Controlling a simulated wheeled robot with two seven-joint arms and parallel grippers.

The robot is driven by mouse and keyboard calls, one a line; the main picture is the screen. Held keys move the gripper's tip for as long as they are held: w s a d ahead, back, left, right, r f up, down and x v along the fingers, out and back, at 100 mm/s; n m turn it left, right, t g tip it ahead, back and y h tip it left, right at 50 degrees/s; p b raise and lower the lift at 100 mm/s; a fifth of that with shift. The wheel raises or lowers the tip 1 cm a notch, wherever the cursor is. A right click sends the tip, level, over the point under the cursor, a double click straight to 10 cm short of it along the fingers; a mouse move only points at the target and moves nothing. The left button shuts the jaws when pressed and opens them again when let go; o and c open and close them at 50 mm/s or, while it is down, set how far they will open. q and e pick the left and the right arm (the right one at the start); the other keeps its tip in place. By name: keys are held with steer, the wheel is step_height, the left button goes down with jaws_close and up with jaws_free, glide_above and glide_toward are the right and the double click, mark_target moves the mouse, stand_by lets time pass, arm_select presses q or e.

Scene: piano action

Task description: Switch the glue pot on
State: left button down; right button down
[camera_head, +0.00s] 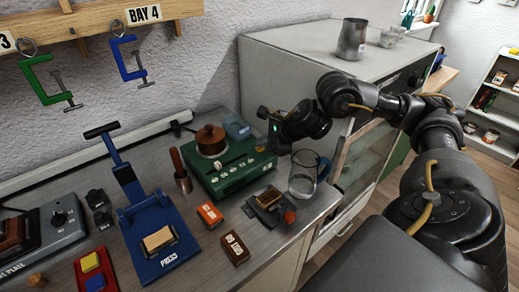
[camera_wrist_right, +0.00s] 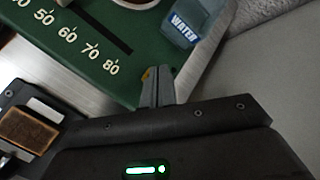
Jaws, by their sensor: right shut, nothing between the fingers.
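The glue pot is a green unit (camera_head: 232,176) with a brown, lidded round pot (camera_head: 210,139) on top, near the back of the bench. The wrist view shows part of its green panel (camera_wrist_right: 95,75), with a dark slot beside numbers from 50 to 80. My right gripper (camera_head: 270,143) is at the right end of the unit. In the right wrist view its fingers (camera_wrist_right: 156,84) are shut and empty at the panel's edge. I cannot tell whether they touch it. No on/off switch can be clearly made out. My left gripper is not in view.
A blue WATER container (camera_head: 236,127) stands behind the unit, and a glass jug (camera_head: 303,174) stands right of it. A brush-like wooden handle (camera_head: 179,168) is at its left. Small labelled blocks (camera_head: 210,214) and a blue press (camera_head: 150,228) are in front. A grey cabinet (camera_head: 300,75) stands behind my right arm.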

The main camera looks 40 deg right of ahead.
mark_target(263, 149)
steer(key=shift+f, duration=0.25)
stand_by(0.4)
steer(key=shift+r, duration=0.1)
steer(key=shift+r+p, duration=0.3)
steer(key=shift+r, duration=0.2)
step_height(263, 149, up, 6)
steer(key=p, duration=0.5)
stand_by(0.6)
